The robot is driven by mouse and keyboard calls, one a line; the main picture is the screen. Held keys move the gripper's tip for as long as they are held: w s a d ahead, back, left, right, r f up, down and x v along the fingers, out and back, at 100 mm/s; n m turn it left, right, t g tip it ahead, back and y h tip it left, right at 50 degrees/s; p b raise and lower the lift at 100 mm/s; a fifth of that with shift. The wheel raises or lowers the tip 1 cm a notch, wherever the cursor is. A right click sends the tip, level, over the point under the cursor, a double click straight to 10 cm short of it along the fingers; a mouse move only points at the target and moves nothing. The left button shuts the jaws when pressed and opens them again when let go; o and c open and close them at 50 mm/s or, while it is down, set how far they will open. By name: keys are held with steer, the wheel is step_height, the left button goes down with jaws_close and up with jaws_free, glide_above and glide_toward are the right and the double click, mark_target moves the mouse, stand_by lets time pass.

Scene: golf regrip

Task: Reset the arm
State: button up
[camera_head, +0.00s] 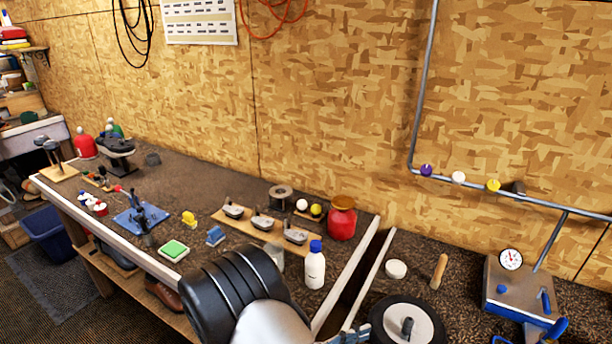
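Part of my arm, a black ribbed joint and a pale link, reaches in from the bottom edge, in front of the workbench (320,262). My gripper cannot be made out. A small grey-blue part shows at the bottom edge right of the pale link, and I cannot tell what it is. Whether my gripper holds anything is hidden.
Near my arm stand a white bottle with a blue cap (315,266), a clear glass (274,254), a green-topped pad (173,250) and a red jar (342,220). Club heads (263,221) lie on a wooden board. A blue gauge machine (522,295) stands right.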

steer(key=s+d+r+m+g+y, duration=0.5)
steer(key=s+r+m+g+y, duration=0.3)
steer(key=s+r+m, duration=0.4)
steer(key=s+a+r+m+t+y, duration=0.3)
steer(key=a+r+m+t+y, duration=0.3)
steer(key=r+m+t+y, duration=0.1)
steer(key=m+y, duration=0.1)
steer(key=m, duration=0.1)
steer(key=shift+a+r+m+y, duration=0.15)
steer(key=shift+r+m+y, duration=0.15)
steer(key=shift+y, duration=0.1)
steer(key=shift+s, duration=0.1)
steer(key=shift+c, duration=0.7)
